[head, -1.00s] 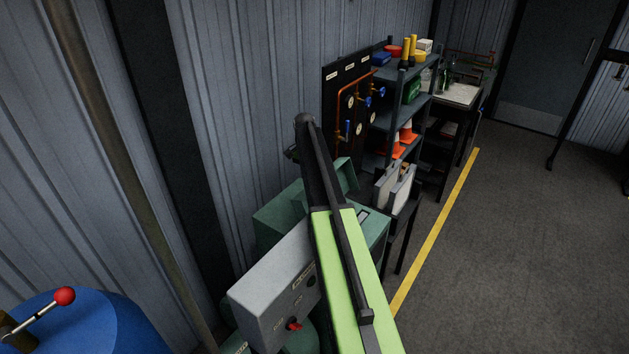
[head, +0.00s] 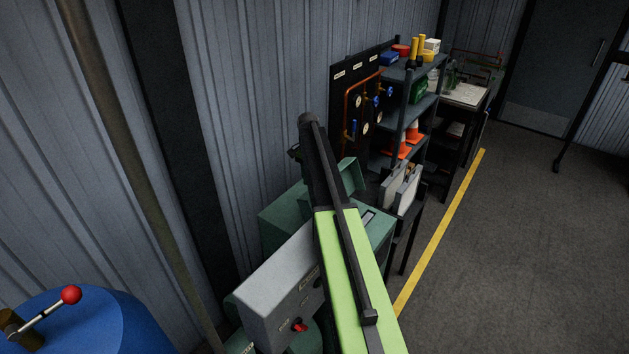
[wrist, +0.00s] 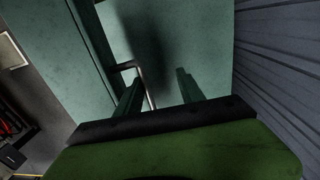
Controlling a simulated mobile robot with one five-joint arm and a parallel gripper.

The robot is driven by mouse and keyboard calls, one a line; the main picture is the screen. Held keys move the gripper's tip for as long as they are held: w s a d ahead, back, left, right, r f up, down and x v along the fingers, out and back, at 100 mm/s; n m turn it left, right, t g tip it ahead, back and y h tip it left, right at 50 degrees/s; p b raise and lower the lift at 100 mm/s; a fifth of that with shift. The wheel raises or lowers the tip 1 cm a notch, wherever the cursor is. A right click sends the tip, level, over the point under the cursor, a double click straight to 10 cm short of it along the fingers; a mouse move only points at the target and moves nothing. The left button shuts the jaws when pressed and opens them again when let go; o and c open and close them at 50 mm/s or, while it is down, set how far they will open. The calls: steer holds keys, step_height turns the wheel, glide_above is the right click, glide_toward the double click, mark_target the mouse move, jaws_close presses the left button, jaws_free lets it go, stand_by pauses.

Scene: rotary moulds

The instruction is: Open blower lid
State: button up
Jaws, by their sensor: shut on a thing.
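The green blower housing (head: 281,217) stands against the wall, partly hidden by my arm. A green panel that looks like its lid (head: 352,176) stands tilted up behind my arm. In the wrist view the pale green lid surface (wrist: 190,40) fills the top, with a dark shadow on it. A thin metal handle (wrist: 148,88) bends out from it. My gripper (wrist: 160,88) has its two fingers either side of the handle, which lies close to the left finger, and is shut on it. My arm hides the gripper in the head view.
A grey control box (head: 279,287) with a red knob is just in front of the housing. A blue drum-like body (head: 95,325) with a red-balled lever is at bottom left. Shelves (head: 412,112) and a valve board (head: 354,97) stand beyond. The floor (head: 520,240) right of the yellow line is clear.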

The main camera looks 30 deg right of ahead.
step_height(320, 180, up, 17)
steer(key=w+p, duration=0.1)
steer(key=p, duration=1.6)
steer(key=shift+a+r, duration=0.2)
steer(key=shift+f, duration=0.1)
